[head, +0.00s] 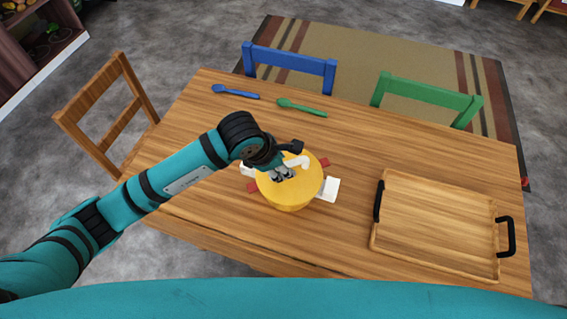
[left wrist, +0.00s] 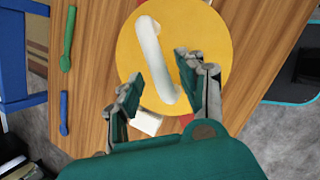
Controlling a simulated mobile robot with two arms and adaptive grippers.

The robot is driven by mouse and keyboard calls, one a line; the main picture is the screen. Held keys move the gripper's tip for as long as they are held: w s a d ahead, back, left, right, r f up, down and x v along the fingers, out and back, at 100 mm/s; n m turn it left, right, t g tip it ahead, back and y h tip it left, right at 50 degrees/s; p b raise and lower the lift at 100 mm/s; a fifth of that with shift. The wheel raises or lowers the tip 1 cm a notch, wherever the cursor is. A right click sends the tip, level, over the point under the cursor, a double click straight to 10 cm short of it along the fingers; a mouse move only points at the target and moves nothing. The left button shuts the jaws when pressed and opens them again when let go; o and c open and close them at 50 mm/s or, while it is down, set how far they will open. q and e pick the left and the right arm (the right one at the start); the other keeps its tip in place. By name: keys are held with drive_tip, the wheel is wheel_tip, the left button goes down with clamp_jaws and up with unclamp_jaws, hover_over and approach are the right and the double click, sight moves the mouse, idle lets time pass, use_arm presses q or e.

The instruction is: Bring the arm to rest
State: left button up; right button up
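My left arm reaches in from the left in the head view. Its gripper (head: 284,174) is just above a round yellow pot-like object (head: 288,200) on the wooden table. In the left wrist view the gripper (left wrist: 158,66) has its fingers apart. A white bar handle (left wrist: 152,55) on the yellow top (left wrist: 210,30) shows between them; I cannot tell whether either finger touches it. The handle (head: 299,161) also shows in the head view, partly hidden by the gripper. White and red pieces stick out around the yellow object's sides. My right gripper is not in view.
A wooden tray (head: 440,252) with black handles lies at the table's right. A blue spoon (head: 236,92) and a green spoon (head: 301,108) lie at the far side. Blue (head: 290,60), green (head: 428,93) and wooden (head: 90,100) chairs stand around the table (head: 400,150).

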use_arm(q)
drive_tip(key=v, duration=1)
